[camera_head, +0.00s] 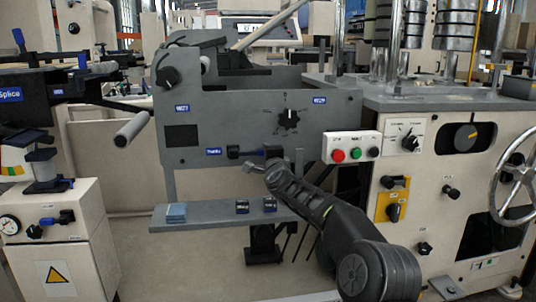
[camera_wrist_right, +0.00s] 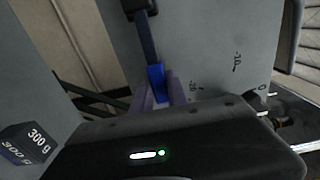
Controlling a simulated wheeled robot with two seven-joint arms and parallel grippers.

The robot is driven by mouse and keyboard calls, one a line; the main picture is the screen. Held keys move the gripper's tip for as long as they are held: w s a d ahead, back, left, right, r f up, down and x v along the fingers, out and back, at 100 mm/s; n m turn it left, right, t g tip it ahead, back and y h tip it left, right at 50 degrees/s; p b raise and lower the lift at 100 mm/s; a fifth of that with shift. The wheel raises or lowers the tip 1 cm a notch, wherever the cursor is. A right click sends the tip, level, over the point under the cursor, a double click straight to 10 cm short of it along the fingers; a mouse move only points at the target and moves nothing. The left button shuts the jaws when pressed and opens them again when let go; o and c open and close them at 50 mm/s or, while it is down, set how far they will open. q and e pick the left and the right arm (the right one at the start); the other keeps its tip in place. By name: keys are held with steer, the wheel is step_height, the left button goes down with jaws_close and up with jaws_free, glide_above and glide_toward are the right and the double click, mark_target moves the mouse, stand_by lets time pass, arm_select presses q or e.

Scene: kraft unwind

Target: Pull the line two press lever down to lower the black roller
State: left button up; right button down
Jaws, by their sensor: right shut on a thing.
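A dark lever (camera_head: 247,152) with a blue end sits low on the grey machine panel and lies roughly level, pointing right. My right gripper (camera_head: 259,167) comes from the lower right and is at the blue end. In the right wrist view the blue end (camera_wrist_right: 156,80) is between the fingers of my right gripper (camera_wrist_right: 160,95), which is shut on it. A printed scale with -20, -10 and 0 is on the panel beside it. I cannot make out the black roller for certain. My left gripper is not in view.
A button box (camera_head: 352,147) is right of the gripper. A handwheel (camera_head: 515,180) is at far right.

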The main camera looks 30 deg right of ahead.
steer(key=shift+f, duration=0.2)
steer(key=c, duration=1.3)
jaws_free()
steer(key=shift+r, duration=0.1)
steer(key=shift+s+a, duration=0.1)
steer(key=shift+s, duration=0.4)
steer(key=b+v, duration=0.1)
steer(key=v, duration=0.5)
steer(key=shift+s+a, duration=0.25)
steer(key=shift+s, duration=0.1)
